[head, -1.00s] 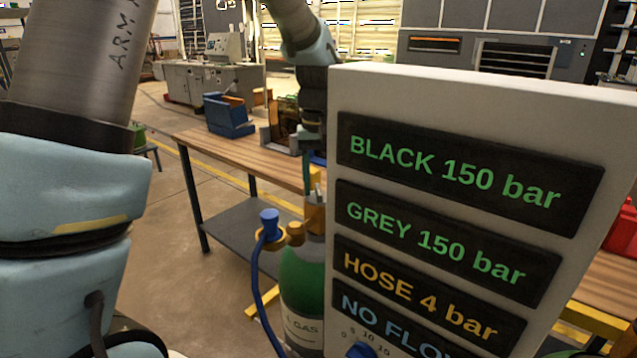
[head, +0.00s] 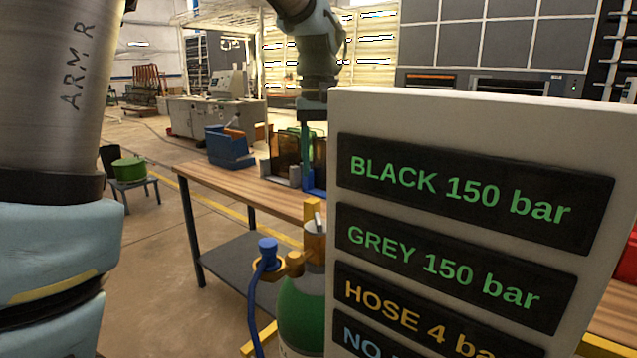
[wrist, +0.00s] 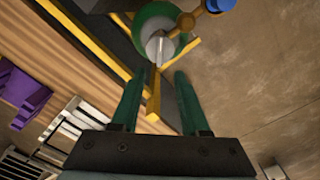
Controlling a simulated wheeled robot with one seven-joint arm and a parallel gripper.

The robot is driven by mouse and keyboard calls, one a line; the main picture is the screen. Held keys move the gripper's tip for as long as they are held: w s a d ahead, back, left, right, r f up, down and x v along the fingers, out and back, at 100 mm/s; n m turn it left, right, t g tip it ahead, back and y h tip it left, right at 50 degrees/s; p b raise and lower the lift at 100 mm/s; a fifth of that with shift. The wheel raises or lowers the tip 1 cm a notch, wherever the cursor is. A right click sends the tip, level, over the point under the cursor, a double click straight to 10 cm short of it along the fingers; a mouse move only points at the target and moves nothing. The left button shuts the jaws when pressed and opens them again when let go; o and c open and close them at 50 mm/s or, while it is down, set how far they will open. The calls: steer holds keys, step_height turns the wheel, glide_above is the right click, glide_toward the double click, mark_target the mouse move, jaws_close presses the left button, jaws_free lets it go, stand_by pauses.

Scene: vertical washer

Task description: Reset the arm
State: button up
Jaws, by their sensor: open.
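My gripper (head: 305,150) hangs down above the green gas cylinder (head: 302,312) in the head view, partly cut off by the display panel's edge. In the wrist view my gripper (wrist: 157,78) shows two green fingers spread apart with nothing held between them. The cylinder (wrist: 158,18) with its metal neck lies beyond the fingertips, apart from them. A yellow bar (wrist: 153,103) shows between the fingers, below them.
A display panel (head: 460,105) fills the right, reading black 150 bar, grey 150 bar and hose 4 bar. A blue-knobbed valve (head: 268,248) with a blue hose sits beside the cylinder. A wooden bench (head: 240,188) holds a blue bin (head: 228,150).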

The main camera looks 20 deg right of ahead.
steer(key=shift+r, duration=0.15)
stand_by(0.3)
steer(key=w+a+f+n, duration=0.1)
steer(key=a+f, duration=0.4)
steer(key=a, duration=0.4)
steer(key=w+a+f, duration=0.1)
steer(key=a+f, duration=0.4)
steer(key=a, duration=0.4)
steer(key=s+a+f, duration=0.3)
steer(key=a, duration=0.3)
steer(key=s+a+f+n+t, duration=0.1)
steer(key=s+a+f, duration=0.2)
steer(key=a, duration=0.3)
steer(key=shift+s+a+f+t, duration=0.2)
steer(key=shift+s+f+t, duration=0.1)
steer(key=shift+f, duration=0.05)
